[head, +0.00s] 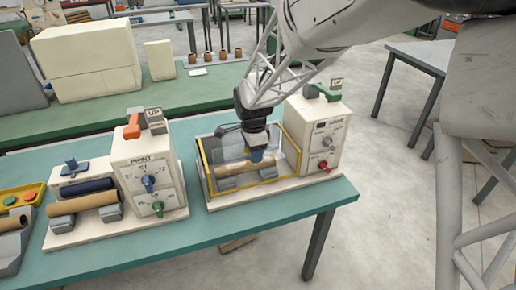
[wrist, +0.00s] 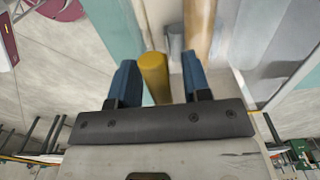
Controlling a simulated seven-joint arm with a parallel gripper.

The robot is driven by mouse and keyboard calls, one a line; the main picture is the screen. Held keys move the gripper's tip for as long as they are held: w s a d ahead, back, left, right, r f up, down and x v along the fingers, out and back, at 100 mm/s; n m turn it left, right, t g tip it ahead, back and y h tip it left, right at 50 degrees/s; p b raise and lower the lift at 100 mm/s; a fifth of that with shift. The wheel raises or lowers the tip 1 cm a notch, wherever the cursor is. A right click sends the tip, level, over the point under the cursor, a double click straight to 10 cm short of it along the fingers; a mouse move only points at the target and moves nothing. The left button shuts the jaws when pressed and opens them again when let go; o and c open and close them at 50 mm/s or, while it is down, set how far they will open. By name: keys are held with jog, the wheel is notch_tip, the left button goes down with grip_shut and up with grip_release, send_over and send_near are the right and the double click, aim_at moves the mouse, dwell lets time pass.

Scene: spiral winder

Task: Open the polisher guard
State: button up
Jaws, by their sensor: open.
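The polisher seems to be the right machine, a cream box (head: 314,140) on a cream base with a tan roller beside it. Its guard (head: 292,150) is a clear cover with a yellow frame and appears down around the roller (head: 240,181). My gripper (head: 257,155) hangs above the guard, partly hiding it. In the wrist view my gripper (wrist: 159,62) is open, its blue fingers on either side of a yellow bar (wrist: 153,78). The bar lies nearer the left finger; I cannot tell whether it touches. The tan roller (wrist: 198,30) shows beyond the fingertips.
A second cream machine (head: 148,170) with knobs and its own roller stands to the left on the teal table (head: 220,228). A yellow tray with buttons (head: 20,198) is at the far left. A green bench (head: 165,95) with boxes stands behind.

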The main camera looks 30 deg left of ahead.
grip_shut()
dwell(0.3)
jog(key=shift+r, duration=0.1)
